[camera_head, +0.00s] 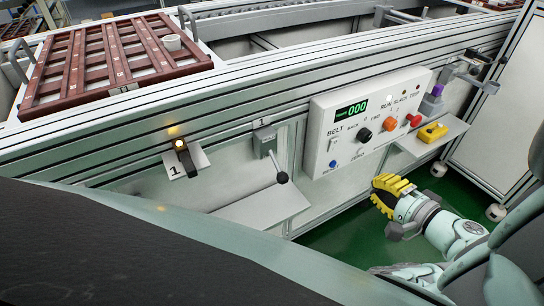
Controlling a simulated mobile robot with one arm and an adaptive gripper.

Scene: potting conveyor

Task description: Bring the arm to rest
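My gripper (391,190) is at the lower right, in front of the conveyor's side and below the control panel, over the green floor. It has yellow ribbed fingers on a grey wrist, and my pale green arm (458,236) runs from it to the right edge. Nothing shows in the fingers, but their inner sides are hidden, so I cannot tell whether they are open or shut. The gripper appears apart from the panel and the shelf.
The control panel (362,122) shows 000 and carries several knobs. A small shelf (440,138) beside it holds a yellow object (433,132) and a purple-topped one (436,92). A lever (271,152) sticks out left.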

